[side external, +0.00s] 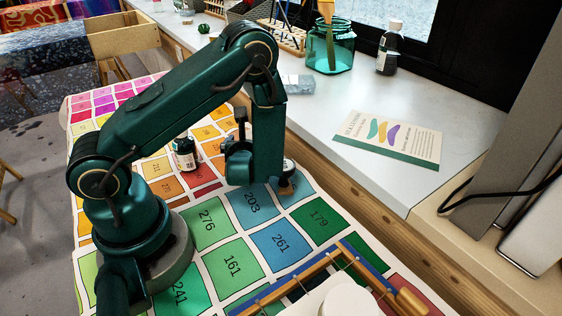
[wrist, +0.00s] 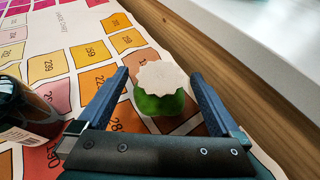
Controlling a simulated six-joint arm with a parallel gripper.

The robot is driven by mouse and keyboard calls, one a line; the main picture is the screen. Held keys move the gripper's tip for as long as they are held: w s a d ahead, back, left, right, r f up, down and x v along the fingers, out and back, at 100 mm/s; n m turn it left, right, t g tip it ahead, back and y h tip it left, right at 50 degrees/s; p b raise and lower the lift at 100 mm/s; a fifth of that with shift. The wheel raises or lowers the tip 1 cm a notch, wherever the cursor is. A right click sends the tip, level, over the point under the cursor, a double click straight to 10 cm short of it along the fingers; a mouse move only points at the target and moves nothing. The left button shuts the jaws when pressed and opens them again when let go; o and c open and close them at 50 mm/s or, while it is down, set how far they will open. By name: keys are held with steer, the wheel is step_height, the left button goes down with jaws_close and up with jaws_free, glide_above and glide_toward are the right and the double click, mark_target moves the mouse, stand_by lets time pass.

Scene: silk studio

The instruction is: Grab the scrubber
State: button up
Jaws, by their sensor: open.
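The thing I take for the scrubber (wrist: 158,100) is a small rounded green piece with a pale, scalloped flat top. In the wrist view it stands on the printed colour chart, between and a little ahead of my two fingers. My gripper (wrist: 160,76) is open, with one finger to the left of the scrubber and one to the right. I see no clear contact between them. In the side view I cannot make out the scrubber; my arm seems to hide it.
A dark labelled bottle (side external: 185,152) stands on the chart (side external: 161,267), close to my gripper's left in the wrist view. The white sill (side external: 330,110) holds a teal jar (side external: 330,48), another bottle (side external: 388,48) and a card (side external: 388,138). A wooden frame (side external: 318,268) lies in front.

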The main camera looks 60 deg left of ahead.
steer(key=shift+f+x, duration=0.15)
steer(key=shift+x, duration=0.7)
steer(key=shift+f+x, duration=0.2)
steer(key=shift+x, duration=0.6)
steer(key=shift+d, duration=0.1)
steer(key=c, duration=1.3)
steer(key=shift+o, duration=0.2)
steer(key=shift+r, duration=0.15)
